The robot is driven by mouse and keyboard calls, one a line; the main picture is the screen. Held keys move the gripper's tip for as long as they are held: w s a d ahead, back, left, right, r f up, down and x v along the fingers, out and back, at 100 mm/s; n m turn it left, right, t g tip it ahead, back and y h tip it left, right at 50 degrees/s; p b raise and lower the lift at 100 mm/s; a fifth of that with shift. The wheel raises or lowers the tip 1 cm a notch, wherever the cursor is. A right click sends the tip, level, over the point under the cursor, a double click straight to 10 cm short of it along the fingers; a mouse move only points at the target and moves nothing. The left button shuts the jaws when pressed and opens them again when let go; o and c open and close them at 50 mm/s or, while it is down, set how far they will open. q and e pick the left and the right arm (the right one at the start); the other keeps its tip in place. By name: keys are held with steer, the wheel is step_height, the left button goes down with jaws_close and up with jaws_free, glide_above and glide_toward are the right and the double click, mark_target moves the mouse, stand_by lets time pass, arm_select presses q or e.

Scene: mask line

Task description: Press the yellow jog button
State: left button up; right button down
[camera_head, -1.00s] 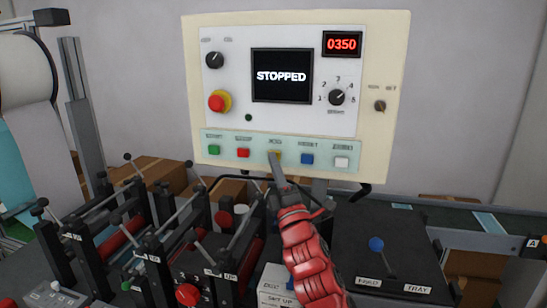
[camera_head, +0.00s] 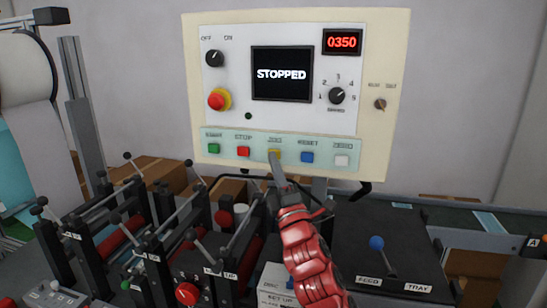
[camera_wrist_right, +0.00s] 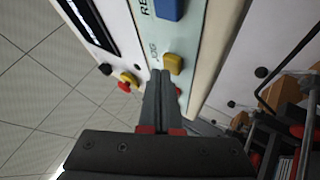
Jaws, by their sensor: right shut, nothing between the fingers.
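The yellow jog button (camera_head: 274,154) sits in the middle of the button row on the control panel (camera_head: 300,30). My right gripper (camera_head: 276,162) is shut and empty, with its tips just below the button in the head view. In the right wrist view, the yellow button (camera_wrist_right: 173,64) stands right in front of the shut fingertips (camera_wrist_right: 160,74). I cannot tell whether the tips touch it. The screen (camera_head: 282,75) reads STOPPED and the red counter (camera_head: 342,43) reads 0350. My left gripper is not in view.
The red stop button (camera_head: 243,151) and blue reset button (camera_head: 307,157) flank the yellow one. A green button (camera_head: 213,148) and white button (camera_head: 341,160) are at the row's ends.

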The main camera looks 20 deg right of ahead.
steer(key=shift+s+a, duration=0.25)
steer(key=shift+s, duration=0.1)
steer(key=s+a, duration=0.1)
steer(key=s, duration=0.1)
steer(key=s+a+b, duration=0.1)
steer(key=s, duration=0.1)
steer(key=shift+a, duration=0.4)
steer(key=shift+s+f, duration=0.1)
stand_by(0.7)
